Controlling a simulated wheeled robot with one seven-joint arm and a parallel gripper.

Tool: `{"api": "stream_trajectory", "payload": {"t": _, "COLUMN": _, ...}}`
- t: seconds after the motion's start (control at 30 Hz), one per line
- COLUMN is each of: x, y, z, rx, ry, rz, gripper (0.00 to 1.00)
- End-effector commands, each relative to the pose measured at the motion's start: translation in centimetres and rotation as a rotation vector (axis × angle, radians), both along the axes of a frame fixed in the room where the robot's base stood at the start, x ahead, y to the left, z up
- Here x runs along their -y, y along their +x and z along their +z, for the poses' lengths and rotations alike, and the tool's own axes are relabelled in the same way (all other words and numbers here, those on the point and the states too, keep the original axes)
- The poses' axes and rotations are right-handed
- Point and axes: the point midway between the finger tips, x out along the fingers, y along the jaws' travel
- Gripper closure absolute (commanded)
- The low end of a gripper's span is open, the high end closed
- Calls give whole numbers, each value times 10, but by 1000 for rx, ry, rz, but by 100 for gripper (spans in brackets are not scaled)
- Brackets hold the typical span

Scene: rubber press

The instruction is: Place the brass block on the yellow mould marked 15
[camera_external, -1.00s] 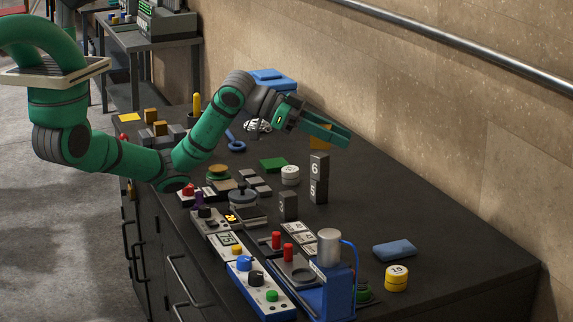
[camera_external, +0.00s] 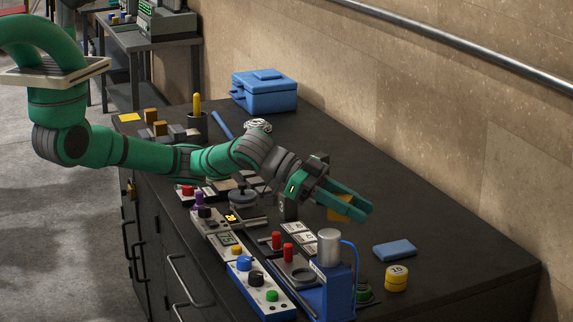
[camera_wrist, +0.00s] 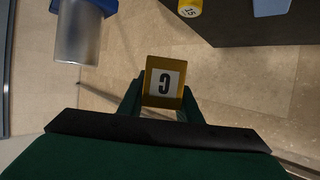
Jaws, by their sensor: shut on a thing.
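My gripper (camera_external: 345,207) is shut on the brass block (camera_external: 338,209), a yellowish cube held in the air above the worktop. In the wrist view the brass block (camera_wrist: 163,82) sits between the two green fingers and shows a white label with a dark character. The yellow mould marked 15 (camera_external: 397,279) is a short round piece standing on the worktop at the right. It lies lower and to the right of my gripper, apart from the block. The mould also shows at the top of the wrist view (camera_wrist: 189,7).
A blue pad (camera_external: 395,250) lies behind the mould. A blue press with a grey metal cylinder (camera_external: 329,247) stands left of the mould. Control boxes with knobs (camera_external: 257,283) line the front edge. A blue toolbox (camera_external: 264,92) stands at the back. The worktop's right part is largely clear.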

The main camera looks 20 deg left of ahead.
Motion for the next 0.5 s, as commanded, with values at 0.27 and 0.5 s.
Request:
{"api": "stream_trajectory", "payload": {"t": 0.27, "x": 44, "y": 17, "z": -21, "rx": 4, "ry": 1, "rz": 3, "gripper": 100}}
{"api": "stream_trajectory", "payload": {"t": 0.5, "x": 89, "y": 32, "z": -46, "rx": 3, "ry": 2, "rz": 2, "gripper": 100}}
